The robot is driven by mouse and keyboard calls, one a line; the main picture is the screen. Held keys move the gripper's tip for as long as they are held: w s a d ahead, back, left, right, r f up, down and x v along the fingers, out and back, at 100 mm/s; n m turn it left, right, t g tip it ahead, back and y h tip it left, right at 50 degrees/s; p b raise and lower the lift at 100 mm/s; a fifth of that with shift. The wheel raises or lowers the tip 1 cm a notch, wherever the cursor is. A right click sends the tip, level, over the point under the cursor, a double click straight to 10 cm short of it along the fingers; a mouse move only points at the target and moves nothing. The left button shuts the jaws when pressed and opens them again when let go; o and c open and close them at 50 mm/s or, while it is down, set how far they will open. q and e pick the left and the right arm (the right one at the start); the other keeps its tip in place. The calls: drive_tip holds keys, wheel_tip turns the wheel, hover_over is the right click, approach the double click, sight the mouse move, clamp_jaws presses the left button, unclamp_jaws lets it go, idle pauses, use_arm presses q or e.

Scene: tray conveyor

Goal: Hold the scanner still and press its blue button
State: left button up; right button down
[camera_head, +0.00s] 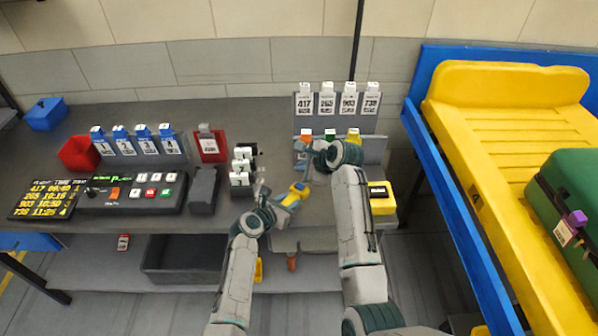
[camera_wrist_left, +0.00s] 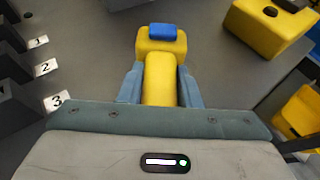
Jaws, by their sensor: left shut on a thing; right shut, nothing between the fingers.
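The yellow scanner (camera_head: 293,195) is in my left gripper (camera_head: 282,203), held above the grey counter. In the left wrist view the scanner (camera_wrist_left: 160,75) stands between the two finger pads, its grip clasped and its head pointing away. Its blue button (camera_wrist_left: 167,31) faces up on the head and is uncovered. My right gripper (camera_head: 303,152) is shut and empty, above and a little beyond the scanner in the head view, apart from it. It does not show in the left wrist view.
A yellow box (camera_head: 381,204) with a dark top stands right of the scanner. White numbered blocks (camera_head: 241,179) stand to its left. A rack with flight tags (camera_head: 338,104) is behind. A control panel (camera_head: 131,192) lies left. The yellow conveyor (camera_head: 490,130) runs at the right.

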use_arm(q)
drive_tip(key=o, duration=1.2)
